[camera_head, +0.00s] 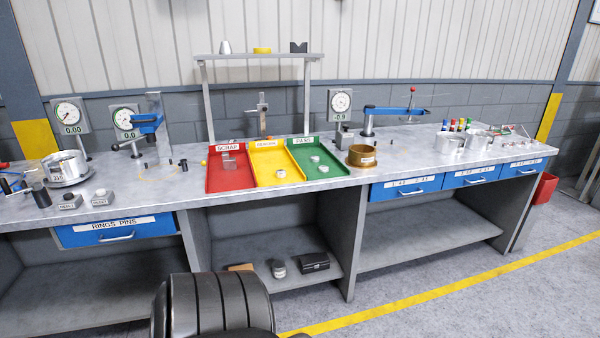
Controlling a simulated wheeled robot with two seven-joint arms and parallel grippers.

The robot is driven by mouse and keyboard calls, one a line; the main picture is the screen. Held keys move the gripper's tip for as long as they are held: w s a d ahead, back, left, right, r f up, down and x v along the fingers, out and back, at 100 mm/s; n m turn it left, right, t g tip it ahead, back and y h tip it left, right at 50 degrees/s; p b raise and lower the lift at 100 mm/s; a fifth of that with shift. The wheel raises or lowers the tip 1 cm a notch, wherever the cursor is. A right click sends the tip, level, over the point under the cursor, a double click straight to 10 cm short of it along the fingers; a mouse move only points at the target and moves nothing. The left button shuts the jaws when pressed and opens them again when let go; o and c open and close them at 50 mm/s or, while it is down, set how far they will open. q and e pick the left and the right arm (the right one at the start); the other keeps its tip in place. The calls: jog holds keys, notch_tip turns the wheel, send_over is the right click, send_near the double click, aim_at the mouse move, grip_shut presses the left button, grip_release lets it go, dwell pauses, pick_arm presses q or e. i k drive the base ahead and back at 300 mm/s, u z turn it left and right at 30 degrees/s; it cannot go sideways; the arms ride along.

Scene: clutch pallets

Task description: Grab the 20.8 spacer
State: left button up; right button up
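No spacer that I can read as 20.8 is in view; any such marking is too small to tell. Small pale round pieces lie in the yellow tray (262,149) and the green PASS tray (337,166). A clear or grey piece (230,163) lies in the red SCRAP tray (213,180). A brass-coloured ring (362,155) stands right of the green tray. Blue drawers (405,188) under the right bench top carry number labels that I cannot read surely. Neither of my grippers shows.
The grey bench top (185,182) runs across the view. Dial gauges (68,115) stand at left, with another (341,103) at centre. A shelf (258,56) rises behind the trays. A yellow floor line (440,290) crosses the clear floor.

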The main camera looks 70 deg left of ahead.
aim_at(280, 172)
jog(key=u, duration=0.05)
jog(key=i, duration=1.65)
jog(key=u, duration=1.05)
jog(key=i, duration=0.95)
jog(key=u, duration=1.05)
